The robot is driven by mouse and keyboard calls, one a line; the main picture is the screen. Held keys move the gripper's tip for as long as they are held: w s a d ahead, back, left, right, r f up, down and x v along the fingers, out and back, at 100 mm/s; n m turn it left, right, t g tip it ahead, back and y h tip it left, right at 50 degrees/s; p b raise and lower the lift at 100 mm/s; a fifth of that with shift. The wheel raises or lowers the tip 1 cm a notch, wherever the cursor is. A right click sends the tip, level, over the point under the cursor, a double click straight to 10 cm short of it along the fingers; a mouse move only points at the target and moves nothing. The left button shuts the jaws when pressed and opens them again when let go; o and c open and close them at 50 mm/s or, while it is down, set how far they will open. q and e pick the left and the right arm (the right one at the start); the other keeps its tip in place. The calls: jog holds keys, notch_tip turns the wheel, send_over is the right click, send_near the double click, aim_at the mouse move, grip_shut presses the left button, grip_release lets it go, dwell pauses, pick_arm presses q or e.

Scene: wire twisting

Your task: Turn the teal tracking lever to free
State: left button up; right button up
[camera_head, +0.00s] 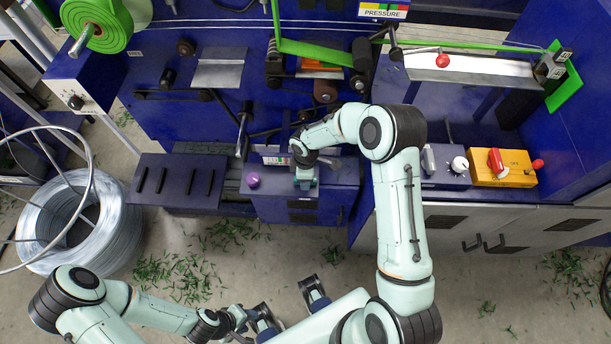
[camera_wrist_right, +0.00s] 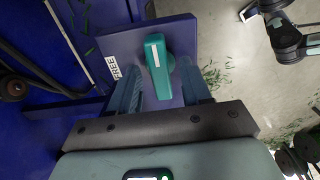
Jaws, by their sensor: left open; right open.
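The teal tracking lever (camera_wrist_right: 157,68) has a white stripe and sits on a dark blue panel (camera_wrist_right: 187,34) in the right wrist view. It lies roughly in line with my right gripper (camera_wrist_right: 160,80). A white "FREE" label (camera_wrist_right: 113,67) is on the panel left of the lever. My right gripper is open, with one finger on each side of the lever; I cannot tell whether either touches it. In the head view my right arm reaches over the console and largely hides the lever. My left gripper (camera_head: 288,303) is open and empty above the floor, low in the picture.
A purple knob (camera_head: 253,180) is on the console left of my right gripper. A wire coil (camera_head: 77,222) stands on the floor at left. A yellow box (camera_head: 503,168) with red levers is at right.

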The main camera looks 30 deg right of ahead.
pick_arm(q)
jog(key=shift+w+r+p, duration=0.15)
jog(key=shift+r+p, duration=0.3)
jog(key=shift+r, duration=0.1)
pick_arm(e)
notch_tip(320, 180, up, 13)
jog(key=shift+r, duration=0.2)
